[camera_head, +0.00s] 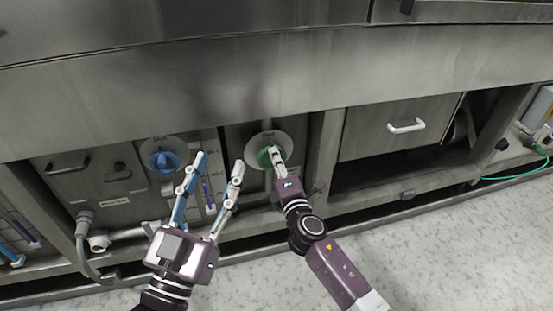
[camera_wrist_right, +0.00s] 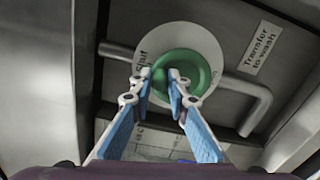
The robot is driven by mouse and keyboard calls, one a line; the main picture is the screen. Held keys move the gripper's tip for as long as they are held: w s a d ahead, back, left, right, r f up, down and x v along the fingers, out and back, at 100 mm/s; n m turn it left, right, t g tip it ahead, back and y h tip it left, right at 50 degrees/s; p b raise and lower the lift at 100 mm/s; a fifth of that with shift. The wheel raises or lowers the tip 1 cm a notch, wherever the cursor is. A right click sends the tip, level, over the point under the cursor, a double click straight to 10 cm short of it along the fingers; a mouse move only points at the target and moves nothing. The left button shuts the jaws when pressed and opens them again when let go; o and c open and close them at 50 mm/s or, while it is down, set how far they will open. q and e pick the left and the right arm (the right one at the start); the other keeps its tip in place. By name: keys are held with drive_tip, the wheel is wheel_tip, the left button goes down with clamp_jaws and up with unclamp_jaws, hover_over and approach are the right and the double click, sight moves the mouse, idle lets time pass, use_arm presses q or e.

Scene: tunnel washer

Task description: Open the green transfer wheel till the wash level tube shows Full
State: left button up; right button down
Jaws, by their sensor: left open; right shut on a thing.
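The green transfer wheel (camera_head: 268,158) sits on a round pale plate on the machine's lower front; the right wrist view shows the wheel (camera_wrist_right: 188,66) beside a label reading "Transfer to wash". My right gripper (camera_head: 278,158) is shut on the wheel, and its fingers (camera_wrist_right: 174,98) reach the near part of its rim. My left gripper (camera_head: 218,165) is open and empty, left of the wheel. Behind its fingers is a panel with narrow level tubes (camera_head: 207,190) with blue in them; I cannot read their level.
A blue wheel (camera_head: 164,160) is on a similar plate at the left. A bent metal pipe (camera_wrist_right: 262,100) runs near the green wheel. A drawer with a white handle (camera_head: 406,127) is to the right. A grey hose (camera_head: 84,240) hangs lower left. The speckled floor is clear.

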drive_tip(key=shift+s+a, duration=0.1)
drive_tip(key=shift+a, duration=0.2)
drive_tip(key=c, duration=2)
unclamp_jaws()
drive_tip(key=shift+o, duration=0.8)
drive_tip(key=shift+d, duration=0.15)
drive_tip(key=v, duration=1.2)
